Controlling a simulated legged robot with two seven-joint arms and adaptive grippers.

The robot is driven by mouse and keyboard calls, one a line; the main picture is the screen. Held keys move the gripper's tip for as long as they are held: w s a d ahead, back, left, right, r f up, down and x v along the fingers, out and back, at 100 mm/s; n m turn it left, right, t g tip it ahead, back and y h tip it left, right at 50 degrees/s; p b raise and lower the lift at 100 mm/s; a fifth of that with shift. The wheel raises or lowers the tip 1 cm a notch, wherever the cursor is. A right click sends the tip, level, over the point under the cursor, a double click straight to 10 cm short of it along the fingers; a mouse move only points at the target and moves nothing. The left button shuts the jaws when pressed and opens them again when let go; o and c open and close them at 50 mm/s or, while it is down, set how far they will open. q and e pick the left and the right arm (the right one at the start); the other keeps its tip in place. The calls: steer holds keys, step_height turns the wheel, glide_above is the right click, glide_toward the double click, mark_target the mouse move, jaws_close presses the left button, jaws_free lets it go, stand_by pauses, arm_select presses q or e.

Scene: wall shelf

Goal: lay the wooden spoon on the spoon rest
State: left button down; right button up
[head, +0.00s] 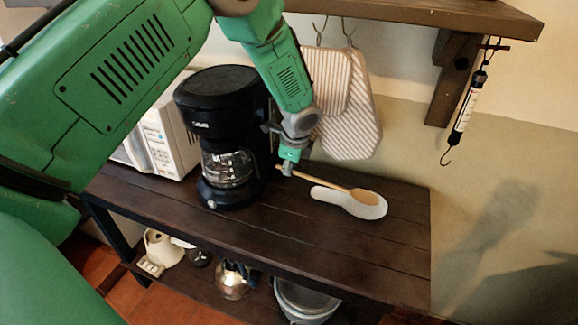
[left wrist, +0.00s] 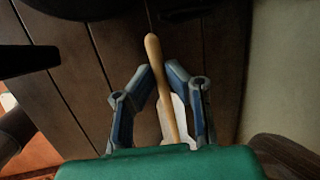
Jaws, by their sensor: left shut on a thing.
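The wooden spoon (head: 327,184) has its bowl over the white spoon rest (head: 349,203) on the dark wooden table. Whether the bowl touches the rest or hovers just above it, I cannot tell. My left gripper (head: 287,168) is at the handle end, to the left of the rest, and is shut on the handle. In the left wrist view, the handle of the spoon (left wrist: 155,60) runs between the two fingers of my left gripper (left wrist: 161,72). Part of the white rest (left wrist: 178,118) shows behind the handle there. My right gripper is not in view.
A black coffee maker (head: 222,130) stands just left of my left gripper, with a white microwave (head: 165,135) behind it. Striped pot holders (head: 350,110) hang on the wall behind. The table (head: 390,245) is bare in front of the rest. Pots stand on the lower shelf.

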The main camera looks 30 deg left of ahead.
arm_select(q)
steer(key=shift+d+r, duration=0.2)
steer(key=shift+d, duration=0.55)
steer(key=shift+a+f, duration=0.15)
steer(key=shift+f, duration=0.1)
steer(key=shift+a+f, duration=0.4)
steer(key=shift+a, duration=0.1)
steer(key=c, duration=2)
jaws_free()
steer(key=o, duration=0.5)
steer(key=shift+d+r, duration=0.15)
steer(key=shift+d, duration=0.4)
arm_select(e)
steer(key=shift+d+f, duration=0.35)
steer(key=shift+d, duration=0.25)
arm_select(q)
steer(key=shift+a, duration=0.1)
